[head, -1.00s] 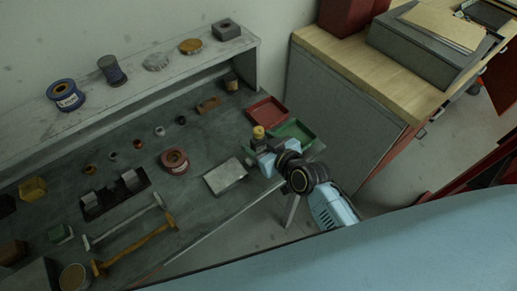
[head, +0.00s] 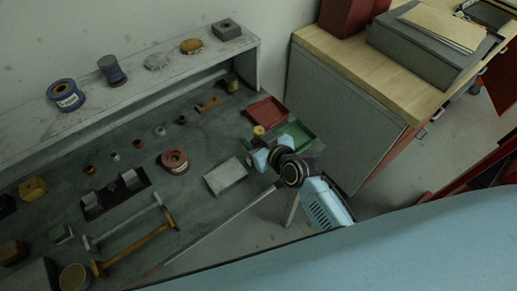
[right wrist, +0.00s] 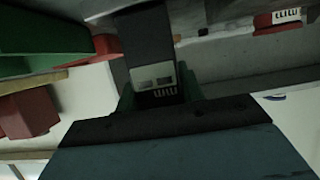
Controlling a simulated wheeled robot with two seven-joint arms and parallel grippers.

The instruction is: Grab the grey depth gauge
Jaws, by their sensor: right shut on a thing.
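The grey depth gauge (right wrist: 150,45) shows in the right wrist view as a dark grey bar with light windows and tick marks at its near end. My right gripper (right wrist: 158,94) is shut on it, with green fingertips on either side. In the head view my right gripper (head: 259,158) is at the right end of the workbench, just left of the green tray. There the gauge cannot be told clearly from the hand. A yellow-topped piece (head: 258,130) shows right at the hand. My left gripper is not in view.
The green tray (head: 297,132) and red tray (head: 266,108) lie close by. A grey plate (head: 226,177) and a red-brown ring spool (head: 175,161) lie to the left. The wooden-topped cabinet (head: 345,60) stands to the right. A red piece with tick marks (right wrist: 277,20) shows in the wrist view.

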